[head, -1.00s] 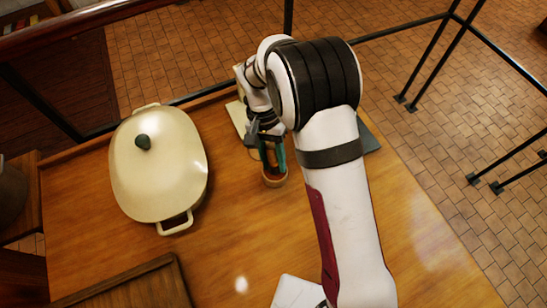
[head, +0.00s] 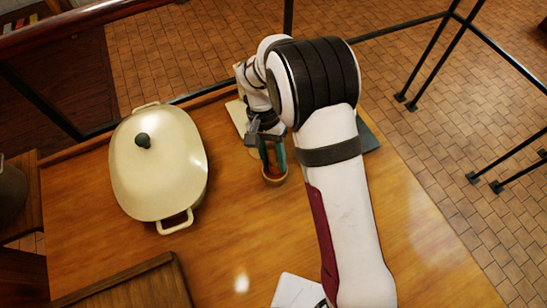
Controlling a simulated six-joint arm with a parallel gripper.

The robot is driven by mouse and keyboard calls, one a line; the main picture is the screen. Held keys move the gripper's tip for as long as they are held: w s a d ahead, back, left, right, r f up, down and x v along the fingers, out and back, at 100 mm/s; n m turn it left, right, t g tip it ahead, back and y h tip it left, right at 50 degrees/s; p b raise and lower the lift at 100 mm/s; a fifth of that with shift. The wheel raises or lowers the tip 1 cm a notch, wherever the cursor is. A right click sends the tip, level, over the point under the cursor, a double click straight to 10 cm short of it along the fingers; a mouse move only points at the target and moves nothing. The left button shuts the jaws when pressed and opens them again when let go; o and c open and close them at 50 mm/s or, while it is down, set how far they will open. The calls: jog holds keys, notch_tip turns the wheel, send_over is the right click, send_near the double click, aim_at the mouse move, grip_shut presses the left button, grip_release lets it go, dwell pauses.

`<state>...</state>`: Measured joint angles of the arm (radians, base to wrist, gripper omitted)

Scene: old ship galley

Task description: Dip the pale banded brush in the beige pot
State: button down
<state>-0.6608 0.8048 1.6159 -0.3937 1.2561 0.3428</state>
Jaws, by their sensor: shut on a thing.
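My gripper (head: 265,140) is at the back of the wooden table, partly hidden by my own arm.
A large cream lidded casserole (head: 160,180) stands at the left. A wooden tray (head: 125,290) lies at the front left, and a white item (head: 298,292) at the front middle. Pale and dark flat pieces lie partly behind my arm. The middle of the table (head: 230,235) is clear.

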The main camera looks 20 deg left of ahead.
aim_at(273, 153)
jog(key=shift+r, duration=3.5)
